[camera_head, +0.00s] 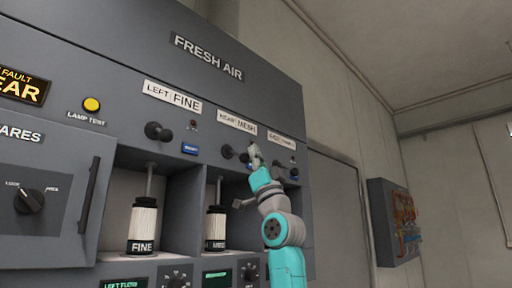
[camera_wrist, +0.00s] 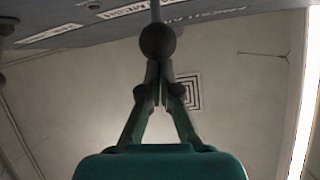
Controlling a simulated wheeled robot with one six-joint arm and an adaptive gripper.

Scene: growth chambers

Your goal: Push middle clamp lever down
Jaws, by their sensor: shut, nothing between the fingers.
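The middle clamp lever (camera_head: 229,152) is a dark round knob on the grey panel, below the label ending in MESH. My gripper (camera_head: 253,149) is raised in front of the panel, just right of this lever. In the wrist view, my gripper (camera_wrist: 161,88) has its fingers shut and empty. A dark ball knob (camera_wrist: 157,42) on a thin rod lies straight beyond the fingertips, overlapping their line of view. I cannot tell whether they touch it. The arm partly hides the area between the middle and right levers.
The left lever (camera_head: 154,131) and a right lever (camera_head: 294,172) stand on either side on the same panel. Below are recesses with FINE (camera_head: 142,225) and MESH (camera_head: 215,228) cylinders. A wall box (camera_head: 385,240) is at the right. Open room lies right of the panel.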

